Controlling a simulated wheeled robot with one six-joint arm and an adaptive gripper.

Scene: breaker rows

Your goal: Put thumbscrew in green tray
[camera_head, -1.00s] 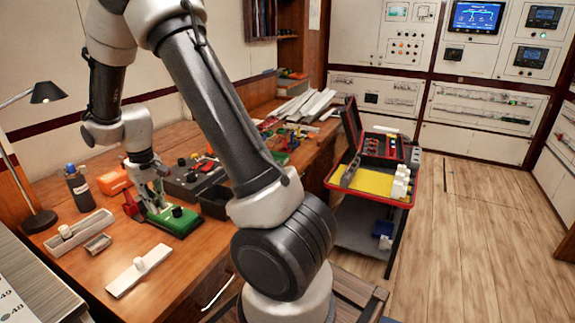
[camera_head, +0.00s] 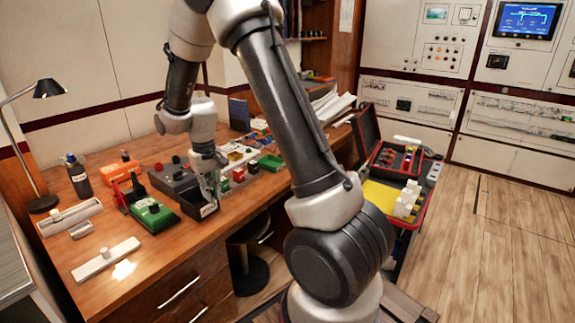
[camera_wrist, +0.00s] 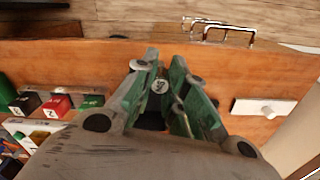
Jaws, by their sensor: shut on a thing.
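My gripper (camera_head: 211,192) hangs over the open black bin on the bench, to the right of the green block. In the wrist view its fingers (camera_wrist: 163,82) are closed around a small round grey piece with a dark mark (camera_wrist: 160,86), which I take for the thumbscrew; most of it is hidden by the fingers. A green tray (camera_head: 270,162) appears farther back on the bench, right of my gripper. Small black, red and green labelled boxes (camera_wrist: 57,106) show at the left of the wrist view.
The tool cart (camera_head: 385,195) is at the right. Bare wood lies along the bench front.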

